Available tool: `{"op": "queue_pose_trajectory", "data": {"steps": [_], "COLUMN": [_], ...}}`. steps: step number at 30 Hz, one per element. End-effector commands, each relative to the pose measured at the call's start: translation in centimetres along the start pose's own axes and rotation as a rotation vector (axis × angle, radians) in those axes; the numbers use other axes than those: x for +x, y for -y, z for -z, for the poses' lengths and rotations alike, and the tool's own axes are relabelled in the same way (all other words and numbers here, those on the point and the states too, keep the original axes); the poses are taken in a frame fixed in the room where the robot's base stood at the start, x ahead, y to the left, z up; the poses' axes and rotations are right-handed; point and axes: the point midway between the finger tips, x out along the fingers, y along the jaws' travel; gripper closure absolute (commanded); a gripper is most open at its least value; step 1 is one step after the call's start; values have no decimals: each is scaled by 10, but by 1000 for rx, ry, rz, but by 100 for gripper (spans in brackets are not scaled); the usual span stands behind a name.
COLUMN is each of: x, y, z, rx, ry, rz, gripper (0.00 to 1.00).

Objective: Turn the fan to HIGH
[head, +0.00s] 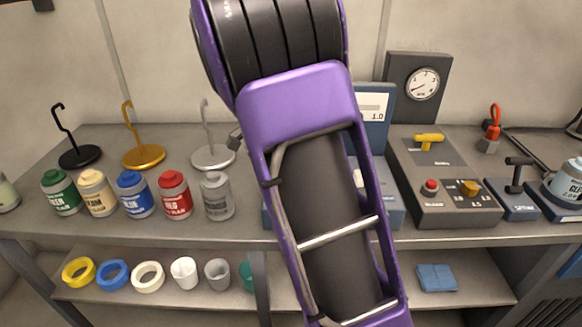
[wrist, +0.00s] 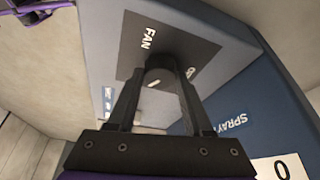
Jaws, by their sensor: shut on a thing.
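In the wrist view a dark plate (wrist: 133,40) marked FAN sits on a blue-grey housing (wrist: 97,25). A dark fan knob (wrist: 161,66) stands on the plate, with a white mark beside it that is too small to read surely. My gripper (wrist: 158,80) is shut on the knob, with one finger on each side of it. The fingers hide part of the knob, so its setting cannot be told. In the head view my purple arm covers the middle, and the gripper and knob are hidden behind it.
A SPRAY label (wrist: 229,122) is on the blue face near my gripper. On the bench stand a control box (head: 440,185) with a gauge (head: 423,84) at right, and several paint jars, including a red one (head: 174,195), at left. Rings and cups sit on the lower shelf.

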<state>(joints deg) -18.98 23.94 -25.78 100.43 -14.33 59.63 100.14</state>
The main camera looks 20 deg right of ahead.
Motion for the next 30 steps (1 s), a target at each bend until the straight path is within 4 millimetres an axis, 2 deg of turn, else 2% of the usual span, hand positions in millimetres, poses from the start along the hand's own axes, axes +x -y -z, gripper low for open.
{"op": "queue_pose_trajectory", "data": {"steps": [15,16,19,20,21,30], "x": [0,0,0,0,0,-2], "y": [0,0,0,0,0,0], "z": [0,0,0,0,0,0], "rx": [18,18,17,17,17,16], "ry": [1,1,1,1,1,1], "rz": [-7,-7,-7,-7,-7,-6], "gripper": [100,44,26,20,19,19]}}
